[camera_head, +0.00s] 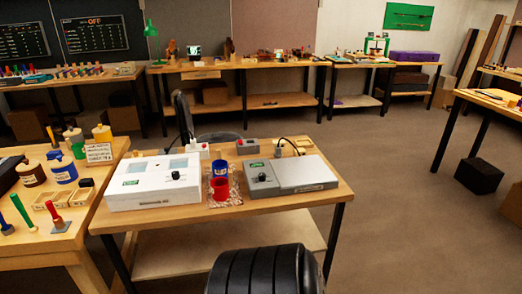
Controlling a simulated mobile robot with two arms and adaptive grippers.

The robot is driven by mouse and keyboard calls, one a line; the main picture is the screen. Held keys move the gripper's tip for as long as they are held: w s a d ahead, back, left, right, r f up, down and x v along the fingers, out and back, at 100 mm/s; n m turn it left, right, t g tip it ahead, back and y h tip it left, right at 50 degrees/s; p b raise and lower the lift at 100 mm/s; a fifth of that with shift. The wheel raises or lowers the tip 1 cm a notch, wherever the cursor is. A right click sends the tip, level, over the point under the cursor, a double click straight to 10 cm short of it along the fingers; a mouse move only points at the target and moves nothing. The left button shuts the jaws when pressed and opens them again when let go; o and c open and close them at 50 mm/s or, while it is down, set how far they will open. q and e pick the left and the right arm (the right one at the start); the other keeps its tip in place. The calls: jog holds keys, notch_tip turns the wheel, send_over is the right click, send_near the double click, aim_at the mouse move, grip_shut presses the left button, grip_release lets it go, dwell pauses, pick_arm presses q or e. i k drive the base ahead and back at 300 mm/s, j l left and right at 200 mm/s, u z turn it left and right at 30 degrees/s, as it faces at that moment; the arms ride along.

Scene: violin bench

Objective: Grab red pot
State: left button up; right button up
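A small red pot (220,190) stands on a patterned mat (236,189) near the middle of the closest table. A blue pot (220,171) is right behind it; I cannot tell whether the two touch. Neither of my grippers is in view. A ribbed black part at the bottom centre stands in front of the table's near side.
A white device (154,196) is left of the pots, and a grey device (290,176) with a flat plate is right. A workbench (40,236) with jars, trays and tools adjoins at left. Open floor (400,200) lies to the right.

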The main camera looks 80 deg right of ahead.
aim_at(220, 185)
jog(key=z, duration=2.35)
